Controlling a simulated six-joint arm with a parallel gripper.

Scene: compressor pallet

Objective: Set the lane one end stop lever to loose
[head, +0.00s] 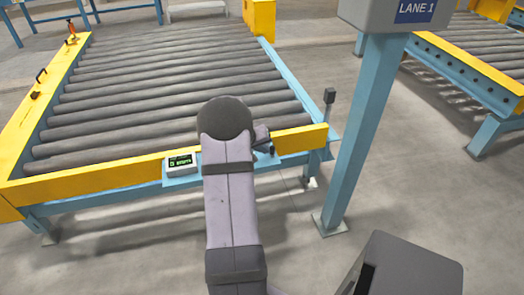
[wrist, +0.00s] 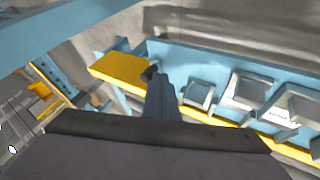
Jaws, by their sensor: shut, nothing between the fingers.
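My gripper (wrist: 151,75) is shut and empty; its narrow dark tip shows over the yellow end beam in the wrist view. In the head view my gripper (head: 265,146) is at the right part of the conveyor's front yellow beam (head: 100,160), partly hidden by my arm. I cannot tell whether it touches anything. No lever is clearly visible at its tip. A black handle (head: 40,76) and an orange-red handle (head: 72,38) stand on the left yellow rail, far from my gripper. I cannot tell which part is the end stop lever, or its setting.
A small box with a green display (head: 181,163) is on the front beam, left of my arm. Several boxes, one pale and labelled (wrist: 282,110), line the blue plate in the wrist view. A blue post (head: 362,130) with a LANE 1 sign (head: 415,10) stands right. Grey rollers (head: 150,90) are bare.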

